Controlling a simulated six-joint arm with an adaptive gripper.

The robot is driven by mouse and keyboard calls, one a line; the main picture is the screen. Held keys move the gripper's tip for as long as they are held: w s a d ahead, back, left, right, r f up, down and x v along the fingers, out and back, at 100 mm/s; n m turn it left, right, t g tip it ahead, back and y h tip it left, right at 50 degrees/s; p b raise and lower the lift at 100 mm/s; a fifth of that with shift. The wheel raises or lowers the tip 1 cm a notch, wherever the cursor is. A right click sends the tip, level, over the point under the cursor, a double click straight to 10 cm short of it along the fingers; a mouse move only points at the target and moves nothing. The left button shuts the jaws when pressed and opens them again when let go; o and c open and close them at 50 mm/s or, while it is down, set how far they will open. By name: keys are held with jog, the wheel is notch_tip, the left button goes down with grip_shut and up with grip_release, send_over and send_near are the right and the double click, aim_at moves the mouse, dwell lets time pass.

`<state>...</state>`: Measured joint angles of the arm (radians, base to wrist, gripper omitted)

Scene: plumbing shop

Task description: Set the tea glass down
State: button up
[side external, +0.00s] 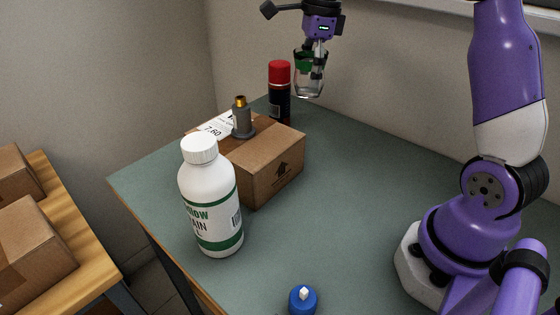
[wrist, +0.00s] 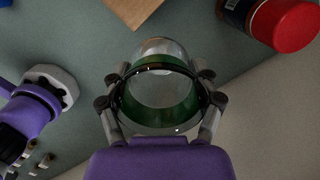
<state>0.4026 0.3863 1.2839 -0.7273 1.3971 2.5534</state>
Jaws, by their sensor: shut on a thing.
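The tea glass (side external: 308,83) is clear, with a green band near its rim. My gripper (side external: 317,66) is shut on it and holds it upright near the back wall. In the side external view it appears above the table (side external: 358,165), to the right of the red-capped can; its exact height is hard to tell. In the wrist view I look down into the glass (wrist: 161,92), with the fingers of my gripper (wrist: 160,95) on both sides of its rim.
A cardboard box (side external: 272,166) carries a grey fitting with a brass top (side external: 242,120) and a price card (side external: 212,126). A red-capped can (side external: 279,90) stands behind it, a white bottle (side external: 210,195) in front. A blue item (side external: 302,300) is at the near edge. The table's middle is clear.

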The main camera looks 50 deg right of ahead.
jog(key=w+d+f+m, duration=0.1)
jog(key=d+f+m, duration=0.2)
jog(key=d+f, duration=0.1)
jog(key=w+d+f+m, duration=0.1)
jog(key=d+f+m, duration=0.2)
jog(key=d+f, duration=0.1)
jog(key=w+d+f+m+h, duration=0.1)
jog(key=d+f+m, duration=0.2)
jog(key=d, duration=0.3)
jog(key=shift+w+d+f+t, duration=0.15)
jog(key=shift+f+t, duration=0.15)
jog(key=shift+f, duration=2.35)
jog(key=shift+f, duration=0.1)
jog(key=o, duration=1.1)
jog(key=shift+o, duration=0.2)
